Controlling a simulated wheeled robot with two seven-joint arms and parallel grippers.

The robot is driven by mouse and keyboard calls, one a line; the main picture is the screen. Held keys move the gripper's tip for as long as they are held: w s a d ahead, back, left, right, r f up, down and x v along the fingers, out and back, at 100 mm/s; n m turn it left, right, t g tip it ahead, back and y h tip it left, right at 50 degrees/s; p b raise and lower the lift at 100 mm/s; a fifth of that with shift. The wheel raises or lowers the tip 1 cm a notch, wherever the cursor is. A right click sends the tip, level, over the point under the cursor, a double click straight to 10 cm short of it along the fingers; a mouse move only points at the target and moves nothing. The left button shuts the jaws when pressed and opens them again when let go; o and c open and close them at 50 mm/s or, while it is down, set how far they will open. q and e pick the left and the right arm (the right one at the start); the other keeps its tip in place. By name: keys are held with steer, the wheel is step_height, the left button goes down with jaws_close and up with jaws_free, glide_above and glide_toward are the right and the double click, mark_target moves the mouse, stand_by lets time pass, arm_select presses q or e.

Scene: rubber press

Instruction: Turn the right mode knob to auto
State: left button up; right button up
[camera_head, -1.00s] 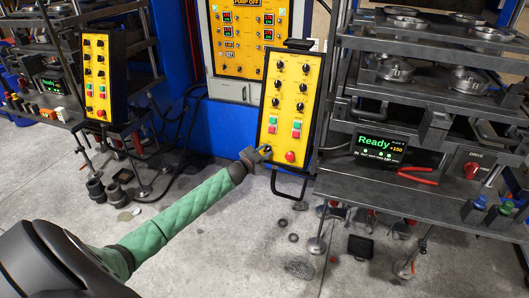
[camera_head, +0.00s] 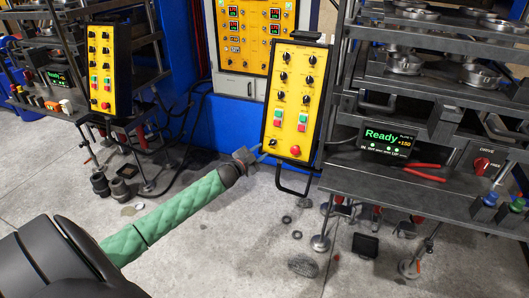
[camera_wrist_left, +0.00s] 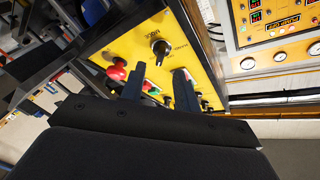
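A yellow control panel (camera_head: 292,120) with a black frame stands upright in the middle of the head view. A black mode knob (camera_head: 271,142) shows small near its lower left, beside a red mushroom button (camera_head: 295,150). My left gripper (camera_head: 260,156) is at the panel's lower left corner. In the wrist view its two fingers (camera_wrist_left: 157,88) are spread, with nothing between them, and the knob appears beyond their tips, apart from them. My right gripper is not visible.
A metal rack with a screen reading Ready (camera_head: 387,143) and red pliers (camera_head: 415,172) stands to the right. A second yellow panel (camera_head: 102,72) stands at the left. A bent black bar (camera_head: 293,190) hangs under the middle panel. The floor in front is mostly open.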

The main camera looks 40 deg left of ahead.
arm_select(q)
steer(key=shift+s+a, duration=0.1)
steer(key=shift+s, duration=0.55)
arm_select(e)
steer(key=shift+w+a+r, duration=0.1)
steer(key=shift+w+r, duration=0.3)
